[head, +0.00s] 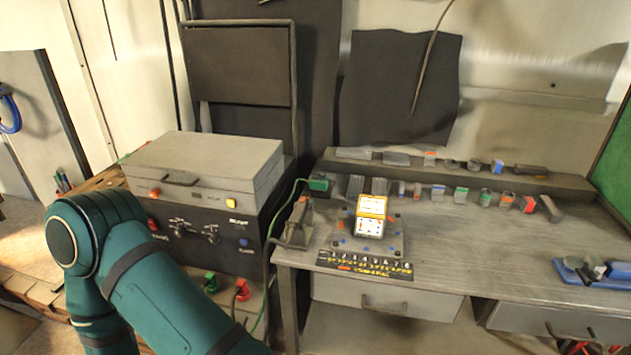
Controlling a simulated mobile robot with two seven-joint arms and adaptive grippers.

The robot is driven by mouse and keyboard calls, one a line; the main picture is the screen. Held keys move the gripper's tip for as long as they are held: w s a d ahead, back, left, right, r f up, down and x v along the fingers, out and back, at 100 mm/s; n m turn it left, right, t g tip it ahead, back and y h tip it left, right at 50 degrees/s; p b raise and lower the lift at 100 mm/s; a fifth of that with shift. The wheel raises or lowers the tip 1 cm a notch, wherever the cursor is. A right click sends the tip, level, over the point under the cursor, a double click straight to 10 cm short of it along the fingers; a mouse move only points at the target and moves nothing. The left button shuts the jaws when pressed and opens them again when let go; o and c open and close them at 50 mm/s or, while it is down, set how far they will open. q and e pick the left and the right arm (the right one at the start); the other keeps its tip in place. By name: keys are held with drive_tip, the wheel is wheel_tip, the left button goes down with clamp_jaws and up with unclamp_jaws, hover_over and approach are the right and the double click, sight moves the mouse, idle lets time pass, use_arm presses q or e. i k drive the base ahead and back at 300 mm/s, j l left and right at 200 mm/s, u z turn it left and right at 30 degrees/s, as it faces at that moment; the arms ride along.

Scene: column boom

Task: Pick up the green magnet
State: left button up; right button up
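Several small blocks and rings, some with coloured faces, stand in rows on the grey workbench (450,245). Among them are a small block with a green face (461,194) and a ring with green on it (486,196). A larger green-topped piece (319,182) sits at the bench's back left, with a green cable running from it. I cannot tell for sure which of these is the green magnet. My teal left arm shows at the lower left, away from the bench. Neither gripper is in view.
A yellow-edged meter (370,216) stands on a grey plate, behind a numbered black strip (364,265). A grey case (203,165) sits on a black equipment box (210,240) to the left. A blue tray (597,272) lies at the right. The bench's middle right is clear.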

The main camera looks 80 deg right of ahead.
sight(322, 184)
drive_tip(key=i+z, duration=0.1)
drive_tip(key=z, duration=3.1)
